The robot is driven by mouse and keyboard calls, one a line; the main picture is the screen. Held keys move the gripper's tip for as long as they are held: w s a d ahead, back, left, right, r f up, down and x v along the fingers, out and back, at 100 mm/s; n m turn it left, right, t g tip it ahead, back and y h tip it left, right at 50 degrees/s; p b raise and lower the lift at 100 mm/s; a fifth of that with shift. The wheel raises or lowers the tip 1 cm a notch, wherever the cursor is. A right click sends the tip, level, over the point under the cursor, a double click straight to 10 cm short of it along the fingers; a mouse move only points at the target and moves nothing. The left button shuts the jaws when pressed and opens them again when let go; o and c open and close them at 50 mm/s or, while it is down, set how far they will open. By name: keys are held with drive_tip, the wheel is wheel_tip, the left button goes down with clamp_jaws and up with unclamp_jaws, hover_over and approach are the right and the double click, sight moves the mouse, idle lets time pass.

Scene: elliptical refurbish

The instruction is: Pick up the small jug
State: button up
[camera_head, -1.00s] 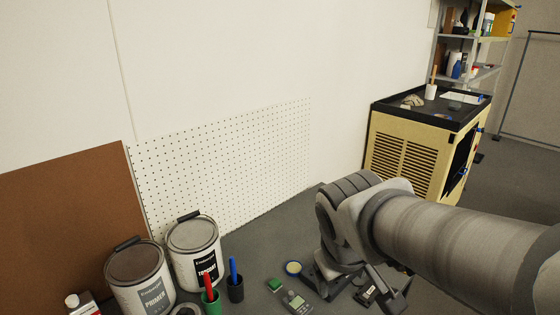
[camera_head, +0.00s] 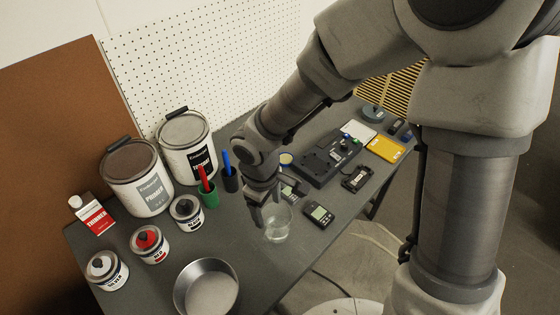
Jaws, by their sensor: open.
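A small clear glass vessel (camera_head: 277,232), which looks like the small jug, stands upright near the front edge of the grey workbench (camera_head: 150,268). My gripper (camera_head: 268,210) reaches down over it from above, its fingers open at the vessel's upper left side. The fingers overlap the rim in this view, so I cannot tell whether they touch the glass or straddle it. Part of the rim is hidden behind the fingers.
A metal bowl (camera_head: 207,288), small paint tins (camera_head: 148,245) and large cans (camera_head: 138,178) stand to the left. A handheld meter (camera_head: 319,214) lies close right of the vessel.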

sight(265, 235)
drive_tip(key=shift+n, duration=0.3)
drive_tip(key=f+b, duration=0.1)
drive_tip(key=f, duration=0.3)
drive_tip(key=f+b, duration=0.1)
drive_tip(key=f, duration=0.4)
drive_tip(key=a+f+b, duration=0.1)
drive_tip(key=f+b, duration=0.1)
drive_tip(key=f, duration=0.2)
drive_tip(key=shift+s+a+f, duration=0.1)
drive_tip(key=shift+f, duration=0.25)
drive_tip(key=f, duration=0.1)
drive_tip(key=f+b, duration=0.1)
drive_tip(key=f, duration=0.1)
drive_tip(key=d+f, duration=0.1)
drive_tip(key=f, duration=0.1)
drive_tip(key=shift+w+b, duration=0.35)
clamp_jaws()
